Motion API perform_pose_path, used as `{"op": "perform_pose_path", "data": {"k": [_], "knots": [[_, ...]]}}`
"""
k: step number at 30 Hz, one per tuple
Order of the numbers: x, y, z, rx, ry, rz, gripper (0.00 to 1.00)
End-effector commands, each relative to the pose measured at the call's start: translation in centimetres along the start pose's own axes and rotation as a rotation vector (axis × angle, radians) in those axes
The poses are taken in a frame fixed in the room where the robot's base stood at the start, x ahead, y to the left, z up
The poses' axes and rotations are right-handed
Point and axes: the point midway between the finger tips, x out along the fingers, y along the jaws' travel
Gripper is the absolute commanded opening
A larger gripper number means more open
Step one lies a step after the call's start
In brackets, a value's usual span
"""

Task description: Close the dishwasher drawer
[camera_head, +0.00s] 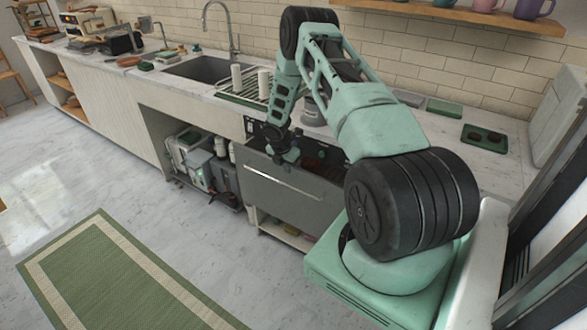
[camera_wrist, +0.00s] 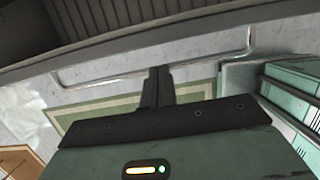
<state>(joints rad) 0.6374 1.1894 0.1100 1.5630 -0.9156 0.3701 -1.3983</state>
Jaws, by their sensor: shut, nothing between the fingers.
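The dishwasher drawer (camera_head: 290,190) is a grey-fronted drawer under the counter in the head view. It stands pulled out, with its dark inside partly visible behind the front and my arm covering part of it. A thin bright handle bar (camera_head: 284,183) runs across its front. In the wrist view the handle (camera_wrist: 110,78) crosses just beyond my fingertips, below the front's top edge. My gripper (camera_wrist: 160,72) is shut and empty, with its fingers pointing at the drawer front near the handle. In the head view my gripper (camera_head: 285,158) is at the front's upper left; contact cannot be told.
An open bay left of the drawer holds boxy equipment (camera_head: 200,165). A low shelf (camera_head: 285,232) lies below the drawer. A green rug (camera_head: 115,270) covers the floor in front. The counter above holds a sink (camera_head: 203,69) and a dish rack (camera_head: 243,88).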

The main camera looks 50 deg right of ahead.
Motion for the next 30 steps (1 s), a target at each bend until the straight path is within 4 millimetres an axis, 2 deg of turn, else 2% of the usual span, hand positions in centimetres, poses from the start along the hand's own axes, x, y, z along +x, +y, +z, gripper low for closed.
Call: {"op": "perform_pose_path", "data": {"k": [1,3,8,13,21,26,30], "knots": [[-1.0,0.2,-0.1,-0.001,-0.001,0.000,0.00],[-1.4,0.3,-0.2,-0.001,-0.001,0.000,0.00],[-1.0,-0.2,-1.2,-0.018,-0.009,-0.010,0.00],[-0.2,-2.4,-2.4,-0.045,-0.045,-0.024,0.00],[-1.4,-5.8,-2.6,-0.015,-0.119,-0.007,0.00],[-1.9,-6.6,-2.3,0.001,-0.136,-0.001,0.00],[-0.7,-6.7,-2.1,0.001,-0.136,-0.003,0.00]]}}
